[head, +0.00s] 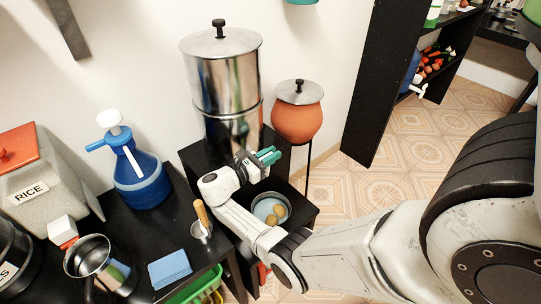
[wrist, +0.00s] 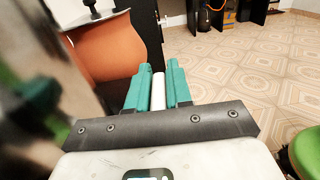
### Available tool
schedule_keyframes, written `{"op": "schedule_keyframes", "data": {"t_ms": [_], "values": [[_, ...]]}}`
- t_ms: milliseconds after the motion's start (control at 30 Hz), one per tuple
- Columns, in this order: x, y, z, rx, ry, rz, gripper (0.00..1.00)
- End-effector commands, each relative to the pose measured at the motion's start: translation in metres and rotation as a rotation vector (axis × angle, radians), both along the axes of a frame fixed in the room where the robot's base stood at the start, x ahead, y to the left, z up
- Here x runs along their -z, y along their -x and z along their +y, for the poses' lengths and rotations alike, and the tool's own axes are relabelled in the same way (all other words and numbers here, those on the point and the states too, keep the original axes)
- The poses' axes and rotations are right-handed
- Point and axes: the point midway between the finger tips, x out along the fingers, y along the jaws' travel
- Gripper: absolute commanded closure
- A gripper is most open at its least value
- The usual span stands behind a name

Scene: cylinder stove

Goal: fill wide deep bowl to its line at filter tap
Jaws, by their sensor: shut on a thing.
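The tall steel water filter (head: 222,85) stands on a black stand against the wall. A wide bowl (head: 254,204) sits on a lower black shelf below and in front of it, with bluish water and a few round tan items inside. My gripper (head: 268,155), with teal fingers, is at the filter's lower front, above the bowl. In the wrist view my gripper (wrist: 159,75) is shut on a narrow white piece (wrist: 158,95), perhaps the tap's handle; I cannot tell for certain. The tap's spout is hidden, and I cannot make out the bowl's line or any stream.
An orange clay pot (head: 297,118) stands just right of the filter. Left are a blue jug with pump (head: 138,180), a rice bin (head: 45,170), a steel pot (head: 88,255) and a blue cloth (head: 170,268). Open tiled floor (head: 420,150) lies right.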

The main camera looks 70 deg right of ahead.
Motion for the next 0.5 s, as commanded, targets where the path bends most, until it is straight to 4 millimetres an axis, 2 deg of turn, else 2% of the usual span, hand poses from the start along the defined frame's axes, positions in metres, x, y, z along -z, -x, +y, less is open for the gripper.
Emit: {"op": "schedule_keyframes", "data": {"t_ms": [67, 100, 267, 300, 500], "values": [[0.005, 0.0016, 0.0009, -0.001, -0.009, 0.004, 1.0], [0.005, 0.0016, 0.0009, -0.001, -0.009, 0.004, 0.78], [0.0042, 0.0012, 0.0007, -0.001, -0.008, 0.003, 0.62], [0.0037, 0.0011, 0.0006, -0.001, -0.007, 0.003, 0.6], [0.0018, 0.0007, 0.0002, -0.001, -0.004, 0.001, 0.6]]}}
